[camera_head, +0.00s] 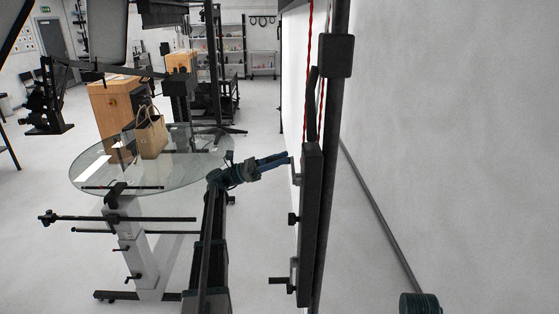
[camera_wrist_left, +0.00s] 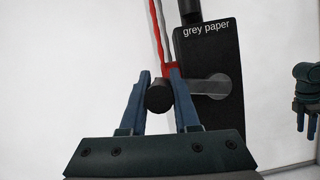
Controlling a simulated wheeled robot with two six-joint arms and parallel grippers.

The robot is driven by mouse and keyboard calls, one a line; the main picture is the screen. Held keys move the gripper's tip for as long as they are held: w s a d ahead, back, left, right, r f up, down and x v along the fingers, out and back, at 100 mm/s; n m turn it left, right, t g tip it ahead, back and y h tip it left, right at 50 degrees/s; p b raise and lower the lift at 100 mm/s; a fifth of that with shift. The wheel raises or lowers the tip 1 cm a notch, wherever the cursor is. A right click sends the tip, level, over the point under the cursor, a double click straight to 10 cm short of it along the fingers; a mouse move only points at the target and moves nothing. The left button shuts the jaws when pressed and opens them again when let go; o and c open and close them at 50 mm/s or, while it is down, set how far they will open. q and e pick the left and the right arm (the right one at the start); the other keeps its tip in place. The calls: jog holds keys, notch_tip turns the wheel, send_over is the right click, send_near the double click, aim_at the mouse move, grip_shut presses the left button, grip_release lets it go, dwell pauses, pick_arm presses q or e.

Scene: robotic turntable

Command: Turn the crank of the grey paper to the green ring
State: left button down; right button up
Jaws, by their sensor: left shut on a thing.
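The dark box labelled "grey paper" (camera_wrist_left: 215,50) hangs by the white backdrop in the left wrist view. Its grey metal crank arm (camera_wrist_left: 208,87) points left from its pivot and ends in a round black knob (camera_wrist_left: 158,97). My left gripper (camera_wrist_left: 160,92) is shut on that knob, one blue finger on each side. In the head view my left gripper (camera_head: 286,160) reaches right to the upper crank of the dark housing (camera_head: 311,230). No green ring can be made out. My right gripper (camera_wrist_left: 307,115) shows partly at the left wrist view's right edge; its jaw state is unclear.
Red cords (camera_head: 308,70) hang above the housing. A lower crank (camera_head: 280,281) sticks out to the left below. A round glass table (camera_head: 100,175) with a bag (camera_head: 152,136) stands left of my arm. White backdrop (camera_head: 450,130) fills the right side.

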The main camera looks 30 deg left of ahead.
pick_arm(q)
jog(key=c, duration=0.7)
grip_release()
jog(key=shift+s, duration=0.1)
jog(key=shift+o, duration=0.2)
jog(key=shift+a+f, duration=0.1)
jog(key=shift+a, duration=0.05)
jog(key=b+v, duration=0.5)
jog(key=v, duration=0.8)
jog(key=shift+a, duration=0.15)
jog(key=shift+s+f, duration=0.1)
jog(key=shift+f, duration=0.05)
